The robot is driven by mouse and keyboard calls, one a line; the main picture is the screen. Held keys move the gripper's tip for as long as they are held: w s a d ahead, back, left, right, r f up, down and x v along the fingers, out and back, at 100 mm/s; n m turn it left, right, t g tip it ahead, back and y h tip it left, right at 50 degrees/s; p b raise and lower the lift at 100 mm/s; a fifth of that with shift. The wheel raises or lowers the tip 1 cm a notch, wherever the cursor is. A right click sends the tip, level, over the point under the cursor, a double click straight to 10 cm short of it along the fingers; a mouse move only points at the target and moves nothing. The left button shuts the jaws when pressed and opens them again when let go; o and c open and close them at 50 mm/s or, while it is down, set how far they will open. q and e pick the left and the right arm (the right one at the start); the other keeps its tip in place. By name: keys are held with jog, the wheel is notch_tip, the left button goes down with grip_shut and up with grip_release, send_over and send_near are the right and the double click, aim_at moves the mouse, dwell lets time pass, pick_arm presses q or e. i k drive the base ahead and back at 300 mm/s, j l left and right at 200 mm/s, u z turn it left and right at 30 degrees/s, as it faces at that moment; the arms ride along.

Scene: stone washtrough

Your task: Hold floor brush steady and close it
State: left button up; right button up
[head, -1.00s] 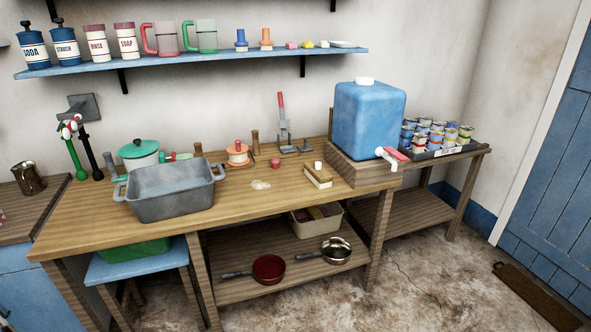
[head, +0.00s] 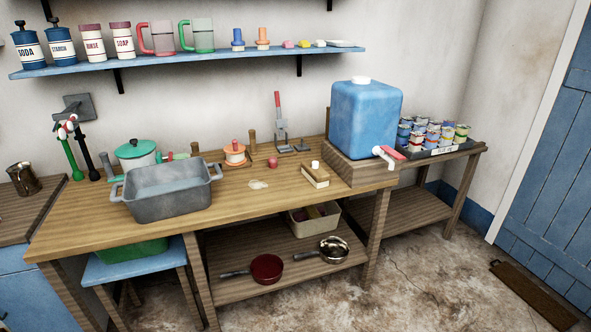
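Neither of my grippers is in the head view. I cannot tell for certain which thing is the floor brush. A wooden block with a pale lower part and a white knob on top (head: 315,176) lies on the wooden table (head: 240,206), in front of the blue water container, and looks brush-like. Its underside is hidden, and no part that opens or shuts can be made out at this size. A long brown flat piece (head: 533,296) lies on the floor by the blue door; it is too plain to identify.
A grey basin (head: 168,194) stands on the table's left half. A blue container with a red-handled tap (head: 366,115) stands on a wooden stand at the right, beside a tray of cans (head: 443,150). Two pans lie on the lower shelf (head: 235,286). The table's front middle is clear.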

aim_at(319, 177)
jog(key=i+j+z, duration=0.4)
jog(key=i+j, duration=0.2)
jog(key=i+j+z, duration=0.4)
jog(key=i+j, duration=0.25)
jog(key=j, duration=0.1)
